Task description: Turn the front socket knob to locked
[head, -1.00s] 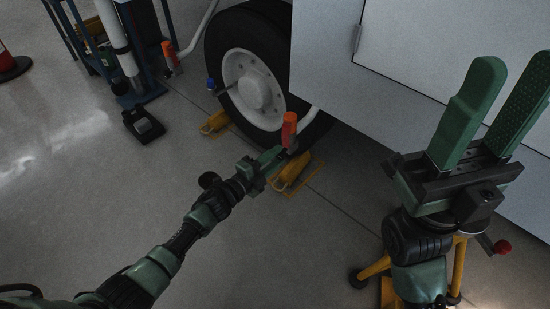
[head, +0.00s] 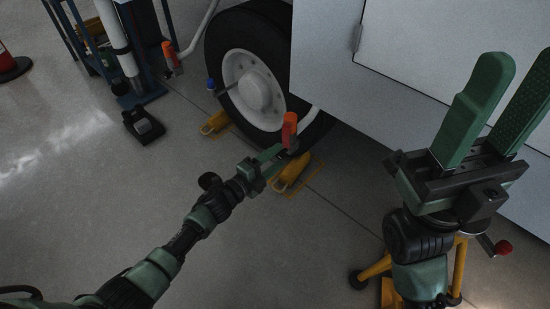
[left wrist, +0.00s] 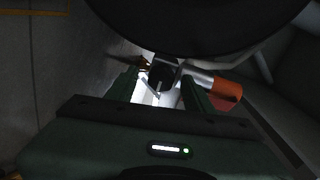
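An orange-capped part (head: 289,129) stands at the end of a white bar by the wheel, with a small dark fitting below it. I cannot tell which piece is the socket knob or how it is turned. My left gripper (head: 284,154) reaches this fitting from the lower left. In the left wrist view the left gripper's fingers (left wrist: 158,92) are apart, with a dark round piece (left wrist: 162,76) and a pale bracket between them; the orange part (left wrist: 227,90) shows to the right. Contact is unclear. My right gripper (head: 512,104) is open and empty, fingers pointing up.
A white-rimmed wheel (head: 255,87) stands behind the fitting, with yellow chocks (head: 289,175) at its base. A white body panel (head: 420,75) fills the upper right. A second orange-capped part (head: 171,56) is at upper left. A yellow-legged stand (head: 375,267) is under my right arm.

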